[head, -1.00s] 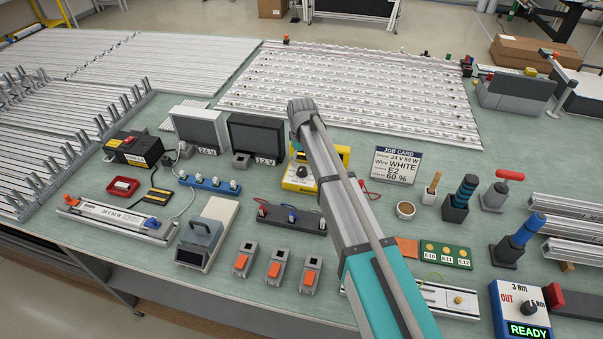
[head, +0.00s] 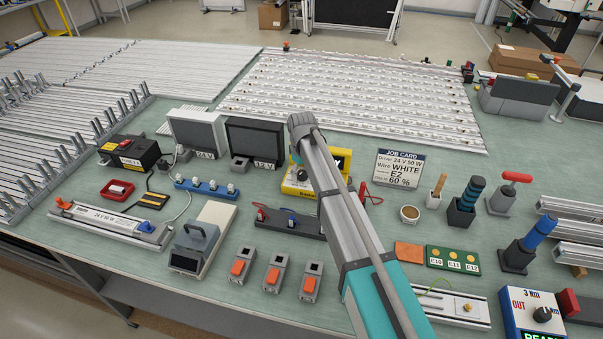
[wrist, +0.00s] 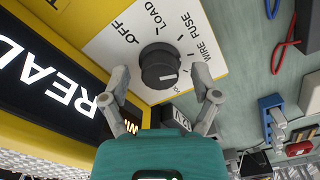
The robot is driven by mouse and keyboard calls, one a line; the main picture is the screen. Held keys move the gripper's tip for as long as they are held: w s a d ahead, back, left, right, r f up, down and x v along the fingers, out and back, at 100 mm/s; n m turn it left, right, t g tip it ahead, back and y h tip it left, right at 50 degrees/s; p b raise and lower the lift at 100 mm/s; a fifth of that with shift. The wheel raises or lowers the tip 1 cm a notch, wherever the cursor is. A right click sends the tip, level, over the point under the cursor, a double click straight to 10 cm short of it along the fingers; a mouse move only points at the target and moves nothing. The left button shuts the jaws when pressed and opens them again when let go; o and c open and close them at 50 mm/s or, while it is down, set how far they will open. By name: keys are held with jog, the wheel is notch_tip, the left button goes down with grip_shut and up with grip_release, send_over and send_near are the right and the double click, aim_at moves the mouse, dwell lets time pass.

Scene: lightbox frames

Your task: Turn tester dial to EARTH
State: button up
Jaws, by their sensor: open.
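The yellow tester (head: 291,189) stands mid-bench, largely hidden behind my arm in the head view. In the wrist view, its white dial plate (wrist: 110,50) carries a round black dial (wrist: 158,64) with a short white mark on its lower right. I can read OFF, LOAD, FUSE and WIRE around it; other print is too small or covered, and I cannot make out EARTH. My gripper (wrist: 162,76) is open, its two fingertips spread on either side of the dial. Contact with the dial cannot be told. My gripper's fingers are hidden in the head view.
The tester's dark display (wrist: 50,85), showing READ, lies left of the dial.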

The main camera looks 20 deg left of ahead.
grip_shut()
dwell(0.3)
jog(key=shift+m, duration=0.4)
jog(key=m, duration=0.3)
jog(key=shift+m, duration=2)
